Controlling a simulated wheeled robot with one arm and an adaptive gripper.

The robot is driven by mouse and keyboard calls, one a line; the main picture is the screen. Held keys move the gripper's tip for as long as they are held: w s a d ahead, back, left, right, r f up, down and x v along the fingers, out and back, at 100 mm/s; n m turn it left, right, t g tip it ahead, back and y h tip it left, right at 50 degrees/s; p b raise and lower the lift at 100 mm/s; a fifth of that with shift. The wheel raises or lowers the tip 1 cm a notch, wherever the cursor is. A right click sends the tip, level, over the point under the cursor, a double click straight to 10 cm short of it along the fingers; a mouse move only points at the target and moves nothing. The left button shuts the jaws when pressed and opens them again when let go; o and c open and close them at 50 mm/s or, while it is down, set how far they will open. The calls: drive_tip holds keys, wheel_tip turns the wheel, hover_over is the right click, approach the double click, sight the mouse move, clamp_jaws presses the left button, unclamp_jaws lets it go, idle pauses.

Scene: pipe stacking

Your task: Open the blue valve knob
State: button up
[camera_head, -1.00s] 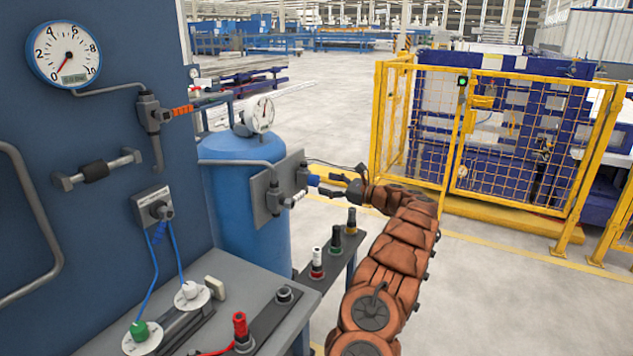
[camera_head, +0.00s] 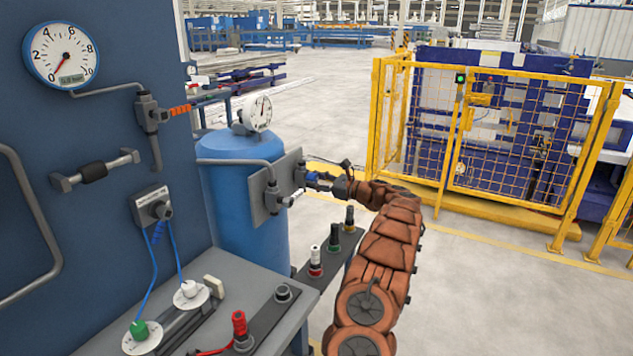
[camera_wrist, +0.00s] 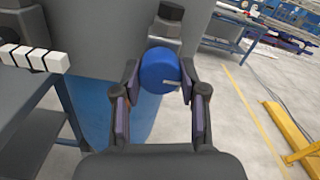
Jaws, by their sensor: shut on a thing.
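The blue valve knob (camera_wrist: 158,71) sits on a grey valve fitting (camera_wrist: 166,30) in the wrist view, between my gripper's fingers. In the head view the knob (camera_head: 312,178) shows small on the grey plate (camera_head: 276,190) beside the blue tank (camera_head: 240,205). My gripper (camera_wrist: 158,88) is around the knob and shut on it, the fingers on its left and right sides. In the head view my gripper (camera_head: 328,184) reaches the knob from the right; its fingertips partly hide the knob there.
A panel with a large gauge (camera_head: 63,55) stands at left. A smaller gauge (camera_head: 258,113) tops the tank. A narrow shelf with several bottle-like fittings (camera_head: 334,240) lies below my arm. A yellow fence (camera_head: 500,140) stands at right, with open floor before it.

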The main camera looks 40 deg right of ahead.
drive_tip(key=c, duration=0.5)
drive_tip(key=shift+f+n+b, duration=0.15)
drive_tip(key=shift+n+b, duration=0.15)
drive_tip(key=shift+b, duration=0.45)
drive_tip(key=n+b, duration=1)
drive_tip(key=n, duration=0.2)
drive_tip(key=shift+n, duration=0.3)
drive_tip(key=shift+n+b, duration=1.1)
drive_tip(key=shift+n, duration=1.2)
